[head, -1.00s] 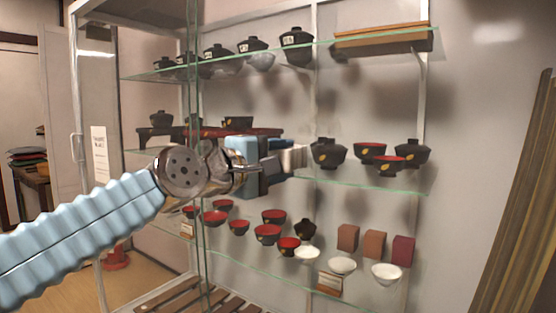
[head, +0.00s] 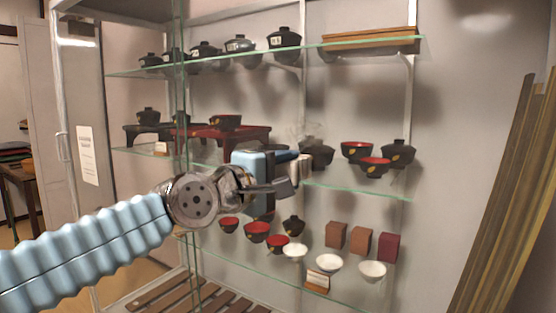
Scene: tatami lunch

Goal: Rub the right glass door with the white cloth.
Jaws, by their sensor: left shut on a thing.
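My left gripper (head: 284,175) reaches in from the left and is in front of the middle shelf of the display cabinet. It is shut on a small pale piece, the white cloth (head: 304,167), of which little shows beyond the fingers. The right glass door is clear; a thin green vertical glass edge (head: 181,120) stands left of the gripper. I cannot tell whether the cloth touches the glass. A faint pale patch shows just above the gripper. My right gripper is out of view.
Behind the glass, shelves hold black lidded bowls (head: 285,40), a red low table (head: 225,135), red bowls (head: 257,230) and white bowls (head: 329,262). A framed door with a paper notice (head: 88,155) is at left. Wooden poles (head: 510,200) lean at right.

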